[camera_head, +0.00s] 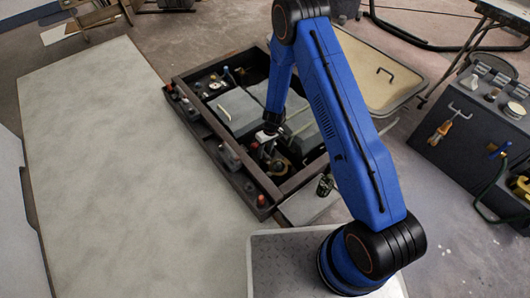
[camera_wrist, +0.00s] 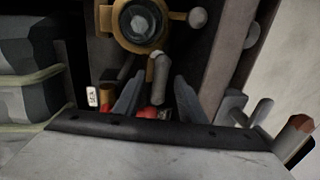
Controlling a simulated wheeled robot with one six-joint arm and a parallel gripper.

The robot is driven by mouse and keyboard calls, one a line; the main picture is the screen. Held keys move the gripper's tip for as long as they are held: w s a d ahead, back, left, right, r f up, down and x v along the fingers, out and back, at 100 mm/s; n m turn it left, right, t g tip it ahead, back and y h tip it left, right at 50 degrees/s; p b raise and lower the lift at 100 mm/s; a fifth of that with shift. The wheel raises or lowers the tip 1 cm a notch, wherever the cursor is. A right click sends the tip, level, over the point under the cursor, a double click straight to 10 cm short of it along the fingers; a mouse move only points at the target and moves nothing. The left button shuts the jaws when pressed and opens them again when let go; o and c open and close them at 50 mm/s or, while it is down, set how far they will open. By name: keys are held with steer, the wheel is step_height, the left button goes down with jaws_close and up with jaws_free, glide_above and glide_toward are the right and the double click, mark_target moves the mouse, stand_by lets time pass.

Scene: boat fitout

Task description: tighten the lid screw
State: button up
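My gripper (camera_wrist: 160,77) points down into the dark-framed bay. Its two grey fingers stand apart in the wrist view. A grey rounded rod or handle (camera_wrist: 157,66) shows between the fingertips, with no clear contact on either side. Just beyond it is a brass round fitting (camera_wrist: 140,45) with a dark ring and a glassy centre. I cannot tell for sure which part is the lid screw. Red parts (camera_wrist: 150,112) show low between the fingers, partly hidden by the gripper body. In the head view my gripper (camera_head: 268,136) is small, and its fingers cannot be made out.
The bay's dark frame (camera_head: 226,150) surrounds grey boxes (camera_head: 240,110) and several small fittings. A long pale panel (camera_head: 110,150) lies to the left. A dark cabinet (camera_head: 455,130) with tools stands at the right. Grey boxes (camera_wrist: 30,80) are close at the left in the wrist view.

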step_height(320, 180, up, 17)
steer(key=w+d, duration=0.1)
steer(key=d, duration=0.2)
steer(key=shift+w, duration=0.4)
stand_by(0.4)
steer(key=s+d+r+m+t, duration=0.1)
steer(key=s+d+r, duration=0.3)
steer(key=r, duration=0.7)
steer(key=s+d+r+m+t, duration=0.1)
steer(key=s+d+r, duration=0.25)
steer(key=r, duration=0.65)
steer(key=s+d+r+m+t, duration=0.1)
steer(key=s+d+r, duration=0.25)
steer(key=r, duration=0.75)
steer(key=s+d+r+m+t, duration=0.1)
steer(key=s+d+r, duration=0.2)
steer(key=s, duration=0.5)
steer(key=s+d+r+m+t+h, duration=0.1)
steer(key=s+d+r, duration=0.2)
steer(key=s, duration=0.6)
steer(key=s+d+r+m+t, duration=0.1)
steer(key=s+d+r, duration=0.2)
steer(key=s, duration=0.6)
step_height(320, 180, up, 2)
steer(key=shift+d+r+m+h, duration=0.15)
steer(key=shift+d+m+h, duration=0.15)
steer(key=shift+d+h, duration=0.1)
